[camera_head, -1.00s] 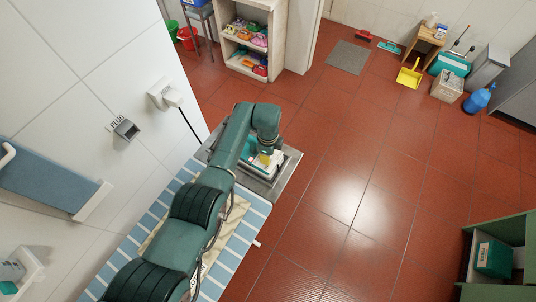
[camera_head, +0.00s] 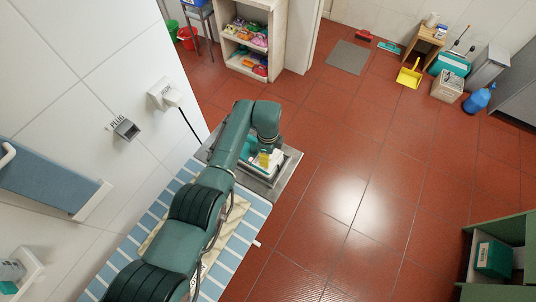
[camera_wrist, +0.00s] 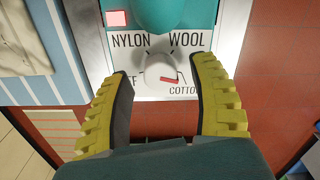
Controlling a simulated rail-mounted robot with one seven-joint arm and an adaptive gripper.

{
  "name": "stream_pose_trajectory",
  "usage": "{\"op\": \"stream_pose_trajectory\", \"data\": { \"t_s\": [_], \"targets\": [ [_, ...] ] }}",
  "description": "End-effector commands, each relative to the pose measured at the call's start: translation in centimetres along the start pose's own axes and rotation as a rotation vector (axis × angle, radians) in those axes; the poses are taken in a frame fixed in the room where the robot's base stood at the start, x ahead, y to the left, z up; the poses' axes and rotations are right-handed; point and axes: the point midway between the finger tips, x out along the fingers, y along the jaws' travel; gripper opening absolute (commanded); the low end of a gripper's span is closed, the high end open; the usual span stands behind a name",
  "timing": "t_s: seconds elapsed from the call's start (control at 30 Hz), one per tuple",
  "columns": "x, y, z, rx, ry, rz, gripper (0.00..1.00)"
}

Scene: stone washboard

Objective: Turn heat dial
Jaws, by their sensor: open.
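The heat dial is a round white knob (camera_wrist: 161,72) with a red pointer mark, in the wrist view. It sits on a pale panel printed NYLON, WOOL and COTTON; another label at the left is partly hidden. The red mark points right, towards COTTON. My gripper (camera_wrist: 160,68) is open, with one yellow-padded finger on each side of the dial and visible gaps between. In the head view my gripper (camera_head: 265,160) is over the teal and white device (camera_head: 249,147); the dial itself cannot be made out there.
The device stands on a grey metal tray (camera_head: 286,178) at the end of a blue-striped board (camera_head: 250,226). A white tiled wall (camera_head: 110,60) with a plug fitting (camera_head: 126,129) is close on the left. Open red floor (camera_head: 370,180) lies to the right.

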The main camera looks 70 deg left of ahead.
Motion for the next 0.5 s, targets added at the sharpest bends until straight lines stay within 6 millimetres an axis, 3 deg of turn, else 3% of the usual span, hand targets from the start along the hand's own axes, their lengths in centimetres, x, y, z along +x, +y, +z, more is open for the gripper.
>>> {"op": "stream_pose_trajectory", "data": {
  "t_s": [0.3,0.5],
  "targets": [
    [-7.6,-0.1,0.0,0.0,0.0,-0.006,0.61],
    [-10.6,0.0,0.0,0.0,0.0,-0.002,0.61]
  ]
}}
